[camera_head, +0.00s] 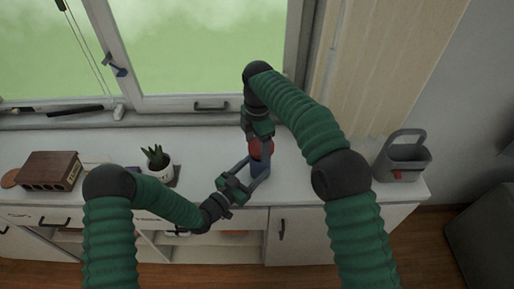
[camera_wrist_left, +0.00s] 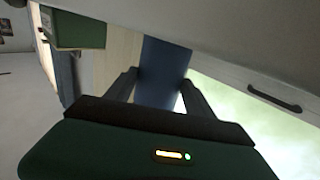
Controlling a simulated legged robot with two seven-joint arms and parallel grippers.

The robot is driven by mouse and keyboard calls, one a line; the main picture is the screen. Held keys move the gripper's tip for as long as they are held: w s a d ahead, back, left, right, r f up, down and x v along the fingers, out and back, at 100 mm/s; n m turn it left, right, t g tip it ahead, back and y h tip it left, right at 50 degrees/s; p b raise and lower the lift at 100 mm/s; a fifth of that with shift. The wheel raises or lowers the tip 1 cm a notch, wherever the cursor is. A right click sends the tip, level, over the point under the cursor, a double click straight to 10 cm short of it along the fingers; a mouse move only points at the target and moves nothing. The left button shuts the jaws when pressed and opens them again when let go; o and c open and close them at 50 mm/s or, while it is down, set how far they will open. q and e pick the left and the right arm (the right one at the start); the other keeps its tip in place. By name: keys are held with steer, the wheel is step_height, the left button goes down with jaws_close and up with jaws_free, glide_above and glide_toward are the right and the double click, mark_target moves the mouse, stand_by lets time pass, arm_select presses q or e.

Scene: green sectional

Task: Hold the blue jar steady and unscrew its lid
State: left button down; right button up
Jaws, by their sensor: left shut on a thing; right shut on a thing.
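The blue jar (camera_head: 259,167) stands on the white cabinet top near its front edge, with a red lid (camera_head: 261,149) on it. My left gripper (camera_head: 252,173) is shut on the jar's body from the front left. In the left wrist view the jar (camera_wrist_left: 163,65) is a dark blue shape between the two fingers of my left gripper (camera_wrist_left: 160,88). My right gripper (camera_head: 261,146) reaches down from above and is shut on the red lid. Fingers hide parts of the lid and jar. I cannot tell whether the lid is loose.
A potted plant (camera_head: 157,160) stands left of the jar, and a brown box (camera_head: 50,170) is farther left. A grey caddy (camera_head: 403,158) stands at the right end of the cabinet top (camera_head: 330,175). A window is behind, and a curtain hangs at back right.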

step_height(320, 180, up, 2)
steer(key=shift+s+r, duration=0.1)
arm_select(q)
steer(key=shift+c, duration=1.3)
jaws_free()
steer(key=shift+s, duration=0.1)
